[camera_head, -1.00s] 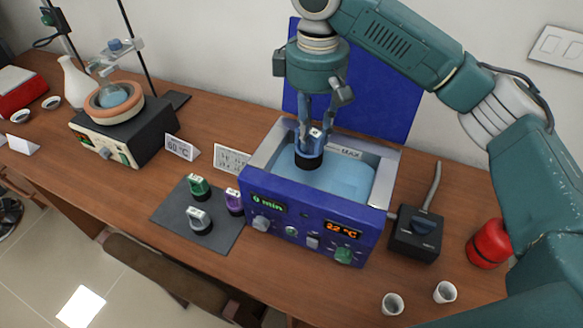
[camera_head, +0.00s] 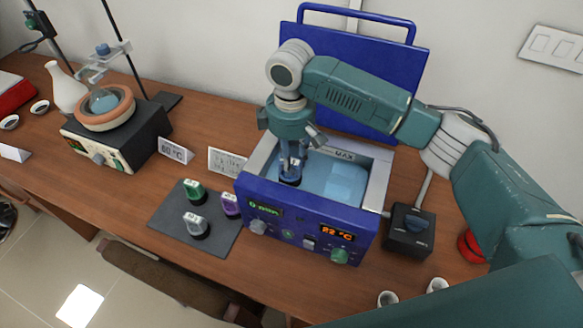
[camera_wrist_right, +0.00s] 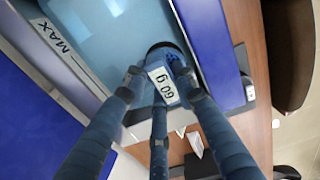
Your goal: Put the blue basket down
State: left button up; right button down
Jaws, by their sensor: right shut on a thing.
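My right gripper (camera_head: 292,160) points down into the open water bath (camera_head: 380,178) and is shut on the blue basket (camera_head: 290,180). In the right wrist view, the gripper's fingers (camera_wrist_right: 160,88) close around the basket's tag marked 60 g (camera_wrist_right: 162,86). The basket's dark blue rim (camera_wrist_right: 160,46) shows against the pale blue water (camera_wrist_right: 110,35). The basket is at the left part of the bath, near the front wall. Whether it touches the bath floor cannot be told. My left gripper is not in view.
A grey mat (camera_head: 165,222) left of the bath holds a green basket (camera_head: 194,190), a white one (camera_head: 195,225) and a purple one (camera_head: 230,204). The blue lid (camera_head: 400,80) stands behind the bath. A black control box (camera_head: 410,232) stands to its right.

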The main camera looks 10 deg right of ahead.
jog(key=shift+f, duration=0.3)
notch_tip(320, 180, down, 4)
jog(key=shift+r+p, duration=0.25)
jog(key=shift+p, duration=0.25)
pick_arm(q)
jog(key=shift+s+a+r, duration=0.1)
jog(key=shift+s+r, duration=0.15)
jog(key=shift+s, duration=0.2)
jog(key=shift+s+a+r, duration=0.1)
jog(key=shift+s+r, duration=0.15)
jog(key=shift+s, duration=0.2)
pick_arm(e)
jog(key=shift+f, duration=0.3)
jog(key=shift+a+f, duration=0.1)
jog(key=c, duration=1.7)
grip_release()
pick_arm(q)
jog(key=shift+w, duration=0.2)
pick_arm(e)
jog(key=shift+o, duration=0.2)
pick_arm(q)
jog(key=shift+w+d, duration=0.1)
